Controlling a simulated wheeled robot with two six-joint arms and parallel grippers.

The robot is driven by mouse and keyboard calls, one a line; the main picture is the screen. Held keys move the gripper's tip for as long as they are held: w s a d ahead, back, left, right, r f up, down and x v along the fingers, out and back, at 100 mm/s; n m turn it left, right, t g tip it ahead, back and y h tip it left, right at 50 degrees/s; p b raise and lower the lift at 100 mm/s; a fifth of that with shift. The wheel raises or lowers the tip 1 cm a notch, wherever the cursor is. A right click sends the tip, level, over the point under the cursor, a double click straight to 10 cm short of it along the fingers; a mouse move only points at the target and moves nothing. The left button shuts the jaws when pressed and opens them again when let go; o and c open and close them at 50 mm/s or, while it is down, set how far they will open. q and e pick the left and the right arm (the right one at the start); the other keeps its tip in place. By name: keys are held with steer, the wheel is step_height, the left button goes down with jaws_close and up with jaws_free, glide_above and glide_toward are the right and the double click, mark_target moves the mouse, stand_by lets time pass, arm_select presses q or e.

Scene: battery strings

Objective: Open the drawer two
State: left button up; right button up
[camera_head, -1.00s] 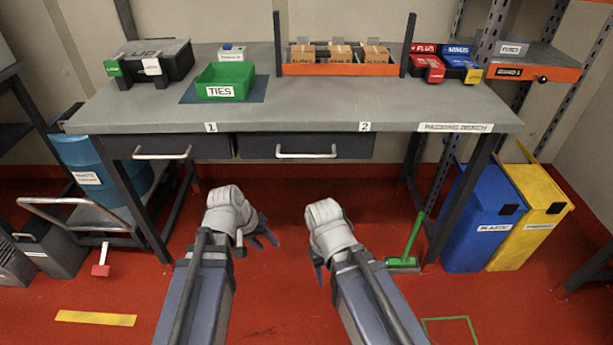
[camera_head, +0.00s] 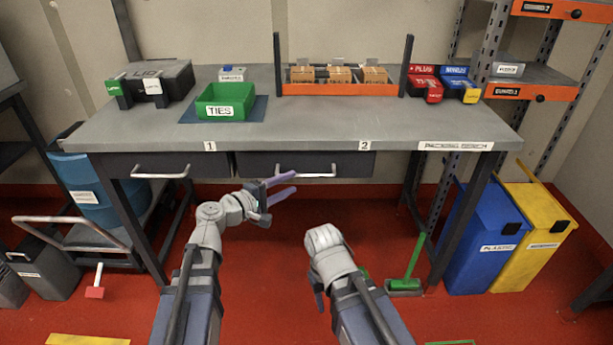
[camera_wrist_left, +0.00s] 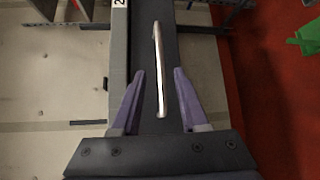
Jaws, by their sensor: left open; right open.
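Drawer two (camera_head: 350,163) is the right-hand drawer under the bench top, below the label 2, and it looks shut. Its pale bar handle (camera_head: 305,174) runs along its front. My left gripper (camera_head: 290,184) is open just in front of the handle's left part and hides some of it. In the left wrist view the handle (camera_wrist_left: 158,70) lies between the directions of the two open fingers (camera_wrist_left: 160,95), its near end reaching between them. I cannot tell whether they touch. My right gripper (camera_head: 320,290) is low over the floor, away from the drawer, its fingers mostly hidden by its wrist.
Drawer one (camera_head: 130,165) is at the left. The bench top (camera_head: 300,130) holds a green ties bin (camera_head: 225,100) and an orange rack of boxes (camera_head: 340,88). Blue (camera_head: 482,240) and yellow (camera_head: 535,235) bins stand at right. Red floor below the drawers is open.

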mark_target(307, 176)
arm_select(q)
steer(key=b+x, duration=0.1)
steer(key=x, duration=0.6)
steer(key=shift+w+d, duration=0.1)
steer(key=shift+d, duration=0.05)
jaws_close()
stand_by(1.2)
